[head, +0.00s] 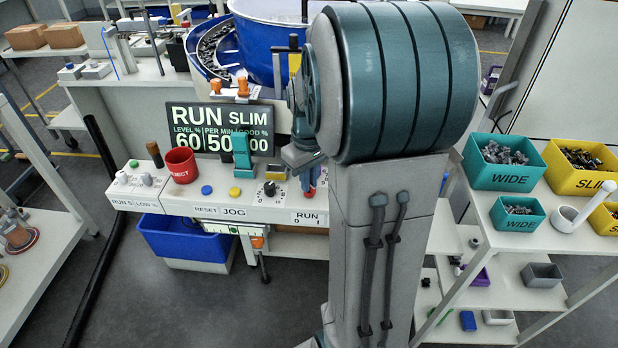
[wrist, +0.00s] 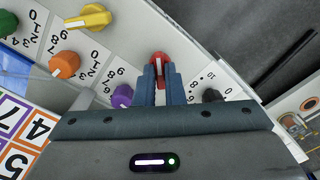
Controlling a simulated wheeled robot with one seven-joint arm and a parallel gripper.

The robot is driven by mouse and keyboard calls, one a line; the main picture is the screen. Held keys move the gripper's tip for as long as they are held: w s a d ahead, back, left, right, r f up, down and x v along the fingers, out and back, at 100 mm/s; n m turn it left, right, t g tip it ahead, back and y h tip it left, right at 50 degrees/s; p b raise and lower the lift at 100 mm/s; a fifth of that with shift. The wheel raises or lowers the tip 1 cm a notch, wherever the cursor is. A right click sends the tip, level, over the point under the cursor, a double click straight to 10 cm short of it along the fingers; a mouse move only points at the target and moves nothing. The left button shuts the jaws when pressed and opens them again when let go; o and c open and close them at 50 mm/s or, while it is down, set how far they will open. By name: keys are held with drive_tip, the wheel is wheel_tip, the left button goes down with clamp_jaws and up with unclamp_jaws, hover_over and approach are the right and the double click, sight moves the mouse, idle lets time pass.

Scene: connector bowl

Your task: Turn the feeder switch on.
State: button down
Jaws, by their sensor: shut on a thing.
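The red knob (wrist: 159,63) sits between my gripper's fingers (wrist: 160,82) in the wrist view, and the fingers are closed on it. Part of the knob is hidden by the fingers, and I cannot tell for sure which number it points to. In the head view my gripper (head: 309,182) is lowered onto the right end of the white control panel (head: 262,211), above the label RUN 0 1 (head: 309,218). My arm hides the panel to the right of it. The sign (head: 221,130) reads RUN SLIM above a row of numbers.
A black dial (head: 270,188) and a teal lever (head: 241,155) stand left of my gripper. In the wrist view a purple knob (wrist: 122,95), an orange knob (wrist: 64,65) and a black knob (wrist: 211,96) are close by. The blue bowl (head: 262,45) stands behind.

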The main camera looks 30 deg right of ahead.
drive_tip(key=c, duration=1.5)
unclamp_jaws()
wheel_tip(320, 180, up, 14)
drive_tip(key=shift+f+p, duration=0.1)
drive_tip(key=shift+p, duration=0.6)
